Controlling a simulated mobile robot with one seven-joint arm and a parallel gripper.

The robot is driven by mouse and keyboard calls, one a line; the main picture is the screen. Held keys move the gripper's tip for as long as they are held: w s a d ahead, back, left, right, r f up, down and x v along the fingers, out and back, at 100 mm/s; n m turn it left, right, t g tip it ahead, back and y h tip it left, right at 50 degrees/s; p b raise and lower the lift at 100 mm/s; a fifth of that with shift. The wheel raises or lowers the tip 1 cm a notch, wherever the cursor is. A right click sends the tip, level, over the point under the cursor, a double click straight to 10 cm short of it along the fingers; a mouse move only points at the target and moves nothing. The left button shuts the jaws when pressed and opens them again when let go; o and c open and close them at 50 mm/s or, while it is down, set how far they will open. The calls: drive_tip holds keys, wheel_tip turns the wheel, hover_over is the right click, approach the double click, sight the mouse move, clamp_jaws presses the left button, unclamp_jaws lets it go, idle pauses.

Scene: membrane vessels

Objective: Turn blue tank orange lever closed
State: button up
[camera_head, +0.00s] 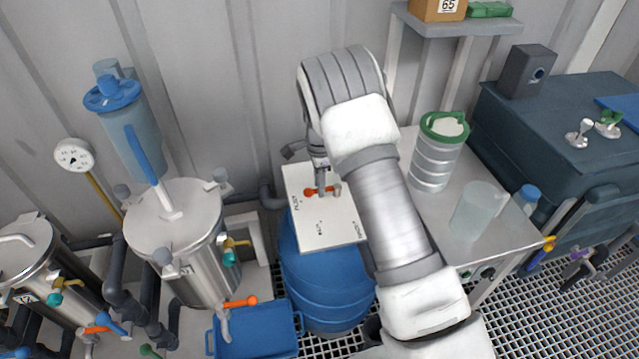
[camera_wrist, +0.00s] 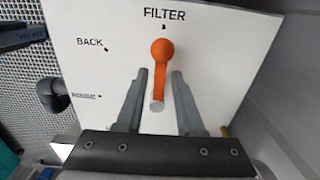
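The blue tank (camera_head: 325,285) stands on the grating, with a white panel (camera_head: 325,222) on top; the panel also fills much of the wrist view (camera_wrist: 225,85). The orange lever (camera_head: 312,191) with a ball knob is on this panel. In the wrist view the lever (camera_wrist: 161,72) points up toward the word FILTER, and the word BACK is to its left. My gripper (camera_head: 321,188) is over the panel at the lever. In the wrist view its two fingers (camera_wrist: 156,84) are apart, one on each side of the lever, with visible gaps. Another label is too small to read.
A steel vessel (camera_head: 185,245) with another orange handle (camera_head: 242,302) stands left of the tank. A blue box (camera_head: 255,335) is below it. A metal table (camera_head: 490,225) with a green-topped canister (camera_head: 436,155) and a clear jar (camera_head: 474,212) is on the right.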

clamp_jaws()
idle(1.2)
